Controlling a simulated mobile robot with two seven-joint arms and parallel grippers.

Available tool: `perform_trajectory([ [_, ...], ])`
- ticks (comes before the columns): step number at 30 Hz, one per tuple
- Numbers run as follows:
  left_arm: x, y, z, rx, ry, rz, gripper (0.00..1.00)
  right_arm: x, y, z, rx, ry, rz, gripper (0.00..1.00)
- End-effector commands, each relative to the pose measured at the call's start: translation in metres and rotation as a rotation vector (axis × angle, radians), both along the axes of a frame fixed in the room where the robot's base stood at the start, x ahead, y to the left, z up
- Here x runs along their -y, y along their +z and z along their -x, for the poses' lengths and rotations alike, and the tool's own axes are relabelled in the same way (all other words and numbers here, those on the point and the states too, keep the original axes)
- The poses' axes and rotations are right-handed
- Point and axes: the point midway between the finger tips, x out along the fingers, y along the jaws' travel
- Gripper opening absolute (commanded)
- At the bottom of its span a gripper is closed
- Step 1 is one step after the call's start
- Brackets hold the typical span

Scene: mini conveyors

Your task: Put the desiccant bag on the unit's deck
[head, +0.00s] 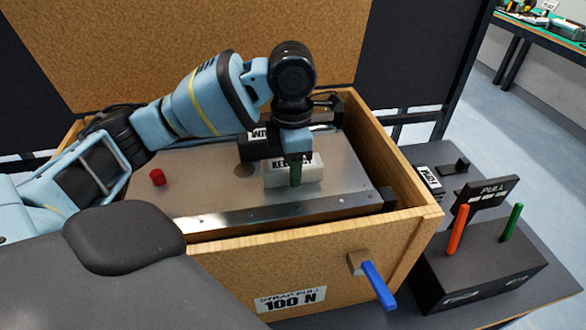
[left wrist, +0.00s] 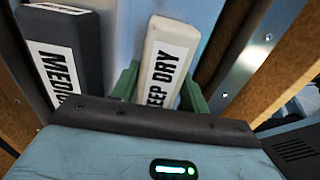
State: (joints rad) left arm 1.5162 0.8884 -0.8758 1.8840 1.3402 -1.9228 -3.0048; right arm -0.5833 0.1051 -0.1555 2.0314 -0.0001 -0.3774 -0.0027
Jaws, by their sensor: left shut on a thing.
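The desiccant bag (head: 310,170) is a white block with a "KEEP DRY" label. It is low over the unit's deck (head: 205,190), a flat silver plate inside a wooden crate. I cannot tell whether its underside touches the deck. My left gripper (head: 296,172) reaches down from above and is shut on the bag, with green fingers on its two sides. In the left wrist view the bag (left wrist: 172,50) stands out between the green fingers, and part of it is hidden by the gripper body. My right gripper is not in view.
A dark block (left wrist: 62,45) labelled "MEDI…" lies beside the bag. A red knob (head: 157,177) stands on the deck's left. The wooden crate (head: 235,265) walls surround the deck. A blue handle (head: 378,285) sticks out in front. A black box (head: 480,265) with orange and green levers stands right.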

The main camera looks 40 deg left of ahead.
Motion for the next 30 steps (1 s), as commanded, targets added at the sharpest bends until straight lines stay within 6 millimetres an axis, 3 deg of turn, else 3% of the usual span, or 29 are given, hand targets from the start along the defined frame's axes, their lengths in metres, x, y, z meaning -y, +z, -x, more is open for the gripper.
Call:
perform_trajectory([
  [3, -0.0001, -0.0129, 0.0002, 0.000, 0.000, 0.000, 0.21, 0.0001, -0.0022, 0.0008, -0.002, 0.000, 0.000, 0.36],
  [14, -0.0001, -0.0157, 0.0000, 0.001, -0.001, -0.001, 0.21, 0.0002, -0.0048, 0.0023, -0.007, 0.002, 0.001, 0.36],
  [15, -0.0001, -0.0164, 0.0000, 0.001, -0.001, -0.001, 0.46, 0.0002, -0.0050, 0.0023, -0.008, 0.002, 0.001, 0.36],
  [20, -0.0001, -0.0155, -0.0001, 0.001, -0.001, 0.000, 0.67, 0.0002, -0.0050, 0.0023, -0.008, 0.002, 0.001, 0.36],
  [30, 0.0001, -0.0118, -0.0002, 0.002, -0.001, 0.001, 0.67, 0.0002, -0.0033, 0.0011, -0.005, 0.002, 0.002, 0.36],
])
